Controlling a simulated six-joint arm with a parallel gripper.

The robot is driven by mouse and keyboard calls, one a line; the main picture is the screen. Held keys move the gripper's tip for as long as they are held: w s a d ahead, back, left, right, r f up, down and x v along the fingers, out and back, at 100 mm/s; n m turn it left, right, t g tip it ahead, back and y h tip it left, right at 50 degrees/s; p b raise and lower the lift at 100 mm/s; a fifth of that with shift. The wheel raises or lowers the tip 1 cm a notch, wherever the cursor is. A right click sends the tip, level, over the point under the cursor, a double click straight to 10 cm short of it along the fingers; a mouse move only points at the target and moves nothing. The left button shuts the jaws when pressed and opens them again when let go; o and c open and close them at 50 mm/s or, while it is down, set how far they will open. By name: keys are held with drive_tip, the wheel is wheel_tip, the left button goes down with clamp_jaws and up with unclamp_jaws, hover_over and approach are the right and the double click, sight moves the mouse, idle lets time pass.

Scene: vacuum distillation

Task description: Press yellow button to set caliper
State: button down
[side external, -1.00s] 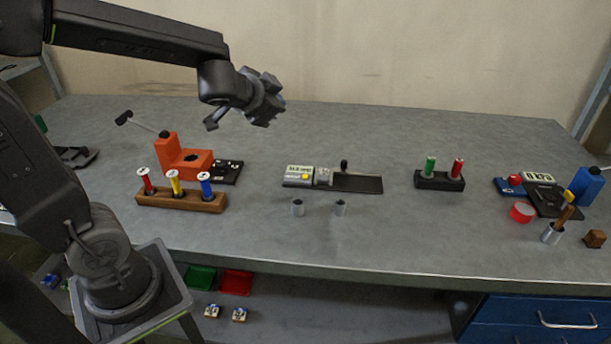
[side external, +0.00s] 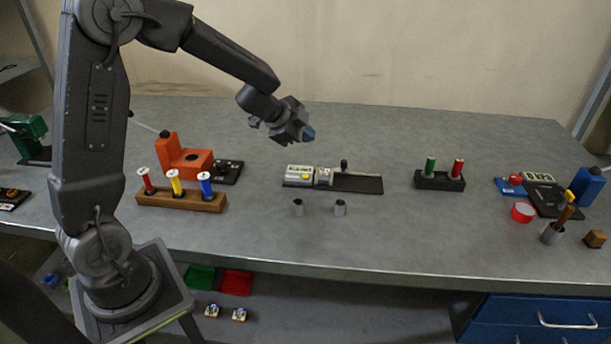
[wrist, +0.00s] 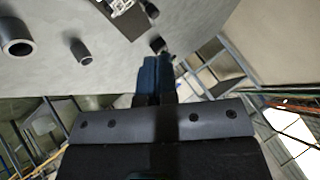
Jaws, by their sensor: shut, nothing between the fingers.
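The caliper device (side external: 331,180) lies on the grey table near its middle, with a display at its left end, a small dark knob and a black base. Its yellow button (side external: 298,175) sits just below the display. My gripper (side external: 309,133) is above and behind the device, apart from it, with its fingers shut and empty. In the wrist view my shut blue-tipped fingers (wrist: 156,72) point up the picture, and part of the device (wrist: 122,6) shows at the top edge. The yellow button does not show clearly there.
Two small grey cylinders (side external: 318,208) stand in front of the device. A wooden rack (side external: 182,200) with red, yellow and blue pieces and an orange block (side external: 190,161) are at left. A black holder (side external: 439,181) with green and red pieces is at right.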

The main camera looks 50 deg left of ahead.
sight(305, 177)
drive_tip(key=shift+f, duration=4.4)
drive_tip(key=shift+f, duration=0.4)
drive_tip(key=shift+f, duration=0.45)
drive_tip(key=shift+r, duration=0.9)
drive_tip(key=shift+r, duration=2.5)
